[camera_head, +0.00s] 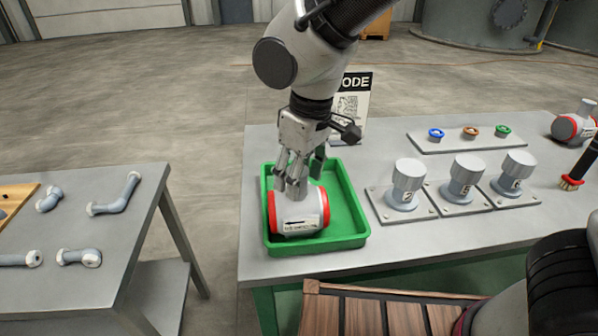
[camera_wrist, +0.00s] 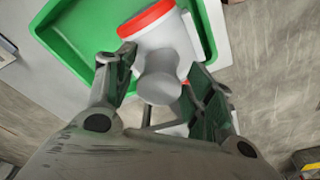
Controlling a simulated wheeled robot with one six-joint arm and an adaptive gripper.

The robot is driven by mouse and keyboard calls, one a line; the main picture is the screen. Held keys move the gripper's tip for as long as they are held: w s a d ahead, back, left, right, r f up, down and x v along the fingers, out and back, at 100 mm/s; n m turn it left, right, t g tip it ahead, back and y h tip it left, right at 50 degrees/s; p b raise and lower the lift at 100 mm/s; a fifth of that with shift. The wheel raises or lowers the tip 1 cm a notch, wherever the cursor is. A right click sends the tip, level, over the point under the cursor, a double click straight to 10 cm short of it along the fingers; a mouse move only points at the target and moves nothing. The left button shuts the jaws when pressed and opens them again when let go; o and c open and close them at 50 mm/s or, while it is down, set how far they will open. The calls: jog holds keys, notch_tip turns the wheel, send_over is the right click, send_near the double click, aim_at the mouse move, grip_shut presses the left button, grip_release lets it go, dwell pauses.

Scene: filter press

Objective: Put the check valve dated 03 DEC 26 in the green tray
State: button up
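A white check valve with red end bands (camera_head: 298,212) lies in the green tray (camera_head: 350,238), toward its front left. Its label shows a black arrow, and the small date text under it is too fine to read surely. The valve and its stub also show in the wrist view (camera_wrist: 162,80), with the tray (camera_wrist: 60,40) behind. My gripper (camera_head: 300,172) is over the valve, its fingers on either side of the stub. In the wrist view my fingers (camera_wrist: 162,75) look spread, with small gaps beside the stub. A second red-banded valve (camera_head: 570,127) is at the table's far right.
Several grey capped fittings (camera_head: 462,180) on plates stand right of the tray. Behind them is a board with coloured rings (camera_head: 472,132). A sign (camera_head: 352,100) stands behind the tray. A left table (camera_head: 90,220) holds pipe pieces. A brush (camera_head: 575,178) lies at right.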

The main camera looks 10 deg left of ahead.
aim_at(307, 197)
notch_tip(307, 197, up, 12)
jog(key=d, duration=0.1)
jog(key=shift+s+d, duration=0.25)
jog(key=shift+s, duration=0.2)
jog(key=shift+r, duration=0.1)
jog(key=w+d+r+m+t, duration=0.1)
jog(key=w+d+m, duration=0.2)
jog(key=d, duration=0.8)
jog(key=w+d+r+m, duration=0.1)
jog(key=w+d+m, duration=0.15)
jog(key=d, duration=0.75)
jog(key=s+d+f+m+t, duration=0.1)
jog(key=s+d+m, duration=0.2)
jog(key=d, duration=0.7)
jog(key=s+d+f+m+t+h, duration=0.1)
jog(key=s+d+f+m, duration=0.1)
jog(key=s+d, duration=0.3)
jog(key=d+m, duration=0.1)
jog(key=d, duration=0.3)
jog(key=shift+d+f+h, duration=0.2)
jog(key=shift+d+h, duration=0.1)
jog(key=shift+d, duration=0.05)
